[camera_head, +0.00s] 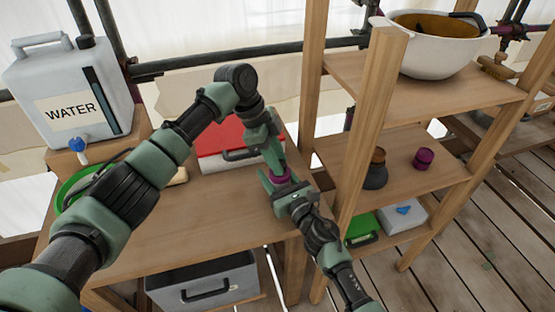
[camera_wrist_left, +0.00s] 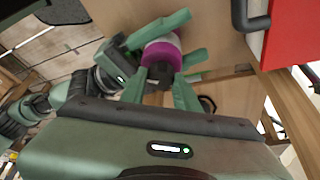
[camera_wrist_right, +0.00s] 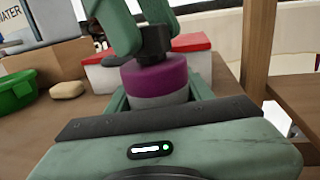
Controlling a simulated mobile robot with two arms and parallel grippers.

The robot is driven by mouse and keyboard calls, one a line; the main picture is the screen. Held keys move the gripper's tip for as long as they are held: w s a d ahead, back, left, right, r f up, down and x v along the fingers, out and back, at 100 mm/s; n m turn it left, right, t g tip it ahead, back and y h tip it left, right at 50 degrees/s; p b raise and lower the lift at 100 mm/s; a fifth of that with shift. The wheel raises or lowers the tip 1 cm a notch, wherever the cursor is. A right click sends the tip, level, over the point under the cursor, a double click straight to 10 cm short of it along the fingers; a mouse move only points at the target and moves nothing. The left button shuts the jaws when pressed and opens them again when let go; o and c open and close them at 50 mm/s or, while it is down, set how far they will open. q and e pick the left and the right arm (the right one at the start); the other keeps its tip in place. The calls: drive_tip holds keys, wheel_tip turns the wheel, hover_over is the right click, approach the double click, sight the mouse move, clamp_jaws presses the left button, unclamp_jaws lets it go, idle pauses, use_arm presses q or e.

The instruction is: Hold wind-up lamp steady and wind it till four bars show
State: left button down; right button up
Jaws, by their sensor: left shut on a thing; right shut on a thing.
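The wind-up lamp (camera_head: 281,180) is a short purple-and-grey cylinder above the right part of the wooden table, mostly hidden by my grippers. In the right wrist view its purple band (camera_wrist_right: 155,76) sits over a grey lower part, with a black knob (camera_wrist_right: 153,44) on top. My right gripper (camera_wrist_right: 160,95) is shut around the lamp's body, one finger on each side. My left gripper (camera_wrist_left: 160,78) comes from above and is shut on the black knob. The lamp looks upright. No charge bars are visible on it in any view.
A red-lidded box (camera_head: 225,140) stands behind the lamp. A water container (camera_head: 70,95) and a green basin (camera_head: 75,185) are at the left. A wooden shelf post (camera_head: 365,130) rises close to my right gripper. A small purple jar (camera_head: 424,158) sits on the shelf.

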use_arm(q)
drive_tip(key=m+g, duration=0.1)
drive_tip(key=m, duration=0.2)
drive_tip(key=m+g+y, duration=0.1)
drive_tip(key=m, duration=0.1)
drive_tip(key=shift+w+d+m, duration=0.1)
drive_tip(key=shift+w+m, duration=0.1)
drive_tip(key=shift+m, duration=0.2)
idle(0.4)
drive_tip(key=c, duration=1)
unclamp_jaws()
drive_tip(key=shift+c, duration=0.2)
wheel_tip(320, 180, up, 10)
